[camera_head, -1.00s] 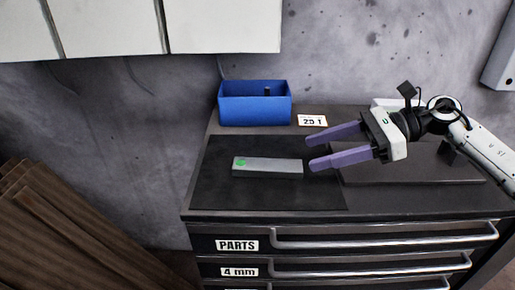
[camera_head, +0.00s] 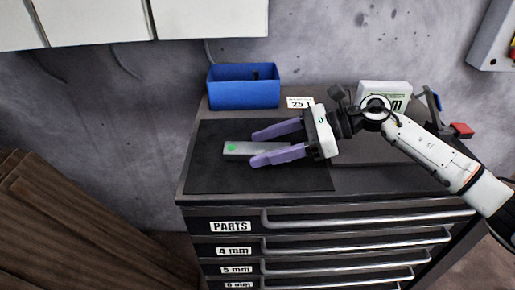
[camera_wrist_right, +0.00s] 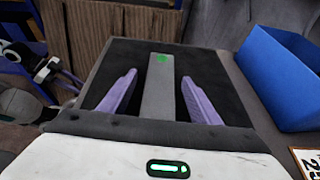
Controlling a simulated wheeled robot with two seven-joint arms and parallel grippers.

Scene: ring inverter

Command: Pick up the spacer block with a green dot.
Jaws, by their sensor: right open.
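The spacer block (camera_head: 238,148) is a flat grey bar with a green dot near its left end, lying on a black mat (camera_head: 215,180) on the cabinet top. My right gripper (camera_head: 258,148) is open, its two purple fingers on either side of the block in the head view and hiding part of its right end. The right wrist view shows the block (camera_wrist_right: 158,97) between the open fingers (camera_wrist_right: 158,88), apart from both, with the green dot beyond the fingertips. My left gripper is not in the head view; purple fingers show at the left edge of the wrist view.
A blue bin (camera_head: 243,93) stands behind the mat, with a white label card (camera_head: 300,102) beside it. A white box (camera_head: 384,95) and a red-ended tool (camera_head: 461,130) are at the back right. Drawers (camera_head: 330,225) are below. Wooden boards (camera_head: 70,235) lean at left.

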